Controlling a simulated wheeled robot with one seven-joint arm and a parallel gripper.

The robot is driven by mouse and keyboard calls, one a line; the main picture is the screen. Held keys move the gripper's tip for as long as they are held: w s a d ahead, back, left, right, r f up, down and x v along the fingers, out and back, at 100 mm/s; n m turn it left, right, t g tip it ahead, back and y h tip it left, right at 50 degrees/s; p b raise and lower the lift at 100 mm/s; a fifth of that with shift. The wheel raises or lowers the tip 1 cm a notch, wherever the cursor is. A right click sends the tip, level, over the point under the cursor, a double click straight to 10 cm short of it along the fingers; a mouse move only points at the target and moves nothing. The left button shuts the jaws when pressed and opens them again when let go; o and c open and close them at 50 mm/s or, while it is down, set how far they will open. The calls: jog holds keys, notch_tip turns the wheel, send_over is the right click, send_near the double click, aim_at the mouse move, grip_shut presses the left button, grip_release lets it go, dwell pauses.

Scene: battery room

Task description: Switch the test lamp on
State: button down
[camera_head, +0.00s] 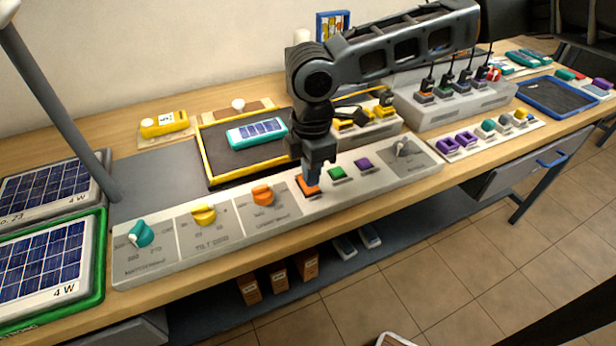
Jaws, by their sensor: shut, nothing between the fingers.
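A long grey control panel (234,227) lies along the front of the wooden bench. It bears a teal knob (141,233), a yellow knob (203,214) and an orange knob (262,194) on the left. To their right are an orange button (309,186), a green button (336,172) and a purple button (363,163), then a grey knob (402,148). My gripper (312,181) is shut, points down and is right over the orange button; I cannot tell whether it touches. I cannot make out which thing is the test lamp.
A yellow-rimmed tray (205,160) with a small solar panel (257,132) lies behind the control panel. Larger solar panels (45,262) lie at left beside a grey post (62,105). A charger rack (455,107) with radios stands at right. The floor in front is mostly clear.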

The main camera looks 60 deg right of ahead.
notch_tip(320, 180, up, 6)
jog(key=p, duration=0.4)
jog(key=shift+f, duration=0.1)
dwell(0.5)
